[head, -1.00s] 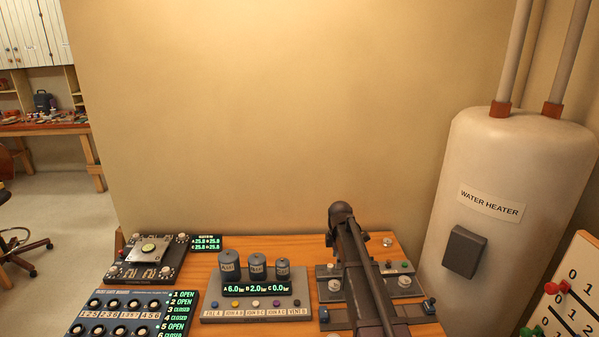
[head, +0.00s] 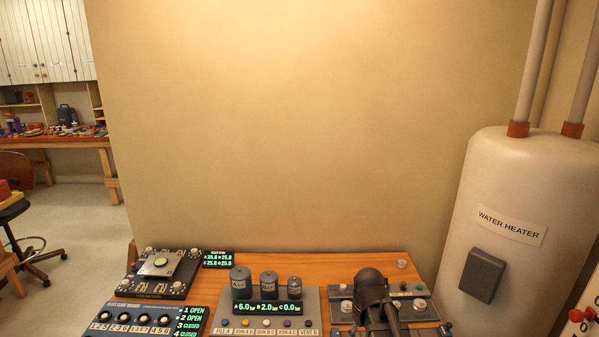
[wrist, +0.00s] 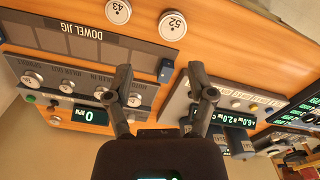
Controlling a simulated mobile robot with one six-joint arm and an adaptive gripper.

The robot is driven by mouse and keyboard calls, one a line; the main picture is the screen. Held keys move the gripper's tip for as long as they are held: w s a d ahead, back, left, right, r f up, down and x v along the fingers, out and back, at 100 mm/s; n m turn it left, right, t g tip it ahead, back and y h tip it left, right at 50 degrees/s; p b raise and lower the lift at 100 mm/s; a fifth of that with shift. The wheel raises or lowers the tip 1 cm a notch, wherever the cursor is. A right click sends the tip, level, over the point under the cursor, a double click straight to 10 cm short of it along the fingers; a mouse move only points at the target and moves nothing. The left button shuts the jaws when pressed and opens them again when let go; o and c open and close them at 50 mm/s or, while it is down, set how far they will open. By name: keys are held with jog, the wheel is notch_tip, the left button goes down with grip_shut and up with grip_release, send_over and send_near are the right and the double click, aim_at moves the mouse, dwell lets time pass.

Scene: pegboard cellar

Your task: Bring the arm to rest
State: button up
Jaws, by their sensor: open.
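My gripper (wrist: 160,78) is open and empty in the wrist view, its two dark fingers spread apart above the bench. In that view, one finger is over the edge of a grey panel with knobs and a 0 display (wrist: 90,117), and the other is over the canister panel. In the head view, my dark arm stands over the right part of the wooden bench (head: 340,262), in front of a grey panel with white knobs. The fingertips are hidden in the head view.
A panel with three grey canisters (head: 268,285) stands mid-bench. A knob box (head: 140,319) and a square device (head: 163,268) are on the left. The dowel jig (wrist: 75,40) shows in the wrist view. A water heater (head: 500,262) stands right of the bench. The wall behind is bare.

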jog(key=s+m, duration=0.2)
jog(key=s, duration=0.1)
jog(key=s+m, duration=0.2)
jog(key=s, duration=0.1)
jog(key=shift+f, duration=0.1)
dwell(1.1)
jog(key=shift+c, duration=0.2)
jog(key=shift+c, duration=0.8)
